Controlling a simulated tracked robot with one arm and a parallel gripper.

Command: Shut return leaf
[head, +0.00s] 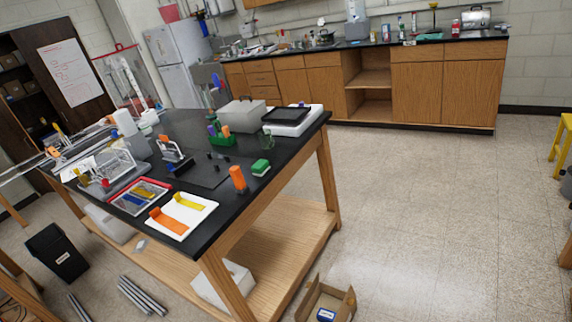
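Nothing in view is clearly marked as the return leaf, and I cannot tell which part it is. An open cardboard box (343,307) sits on the floor at the bottom edge, with a flap raised at its side and a blue item with a white label (325,315) inside. Its lower part is cut off by the picture edge. A wooden cabinet (417,92) at the back has shut doors and an open shelf bay. My gripper is not in view.
A black-topped wooden bench (228,188) carries trays, racks and an orange cylinder (237,179). A black bin (56,254) and metal extrusion bars (140,296) are on the floor at left. A yellow stool (562,145) stands at right. The speckled floor (440,220) right of the bench is clear.

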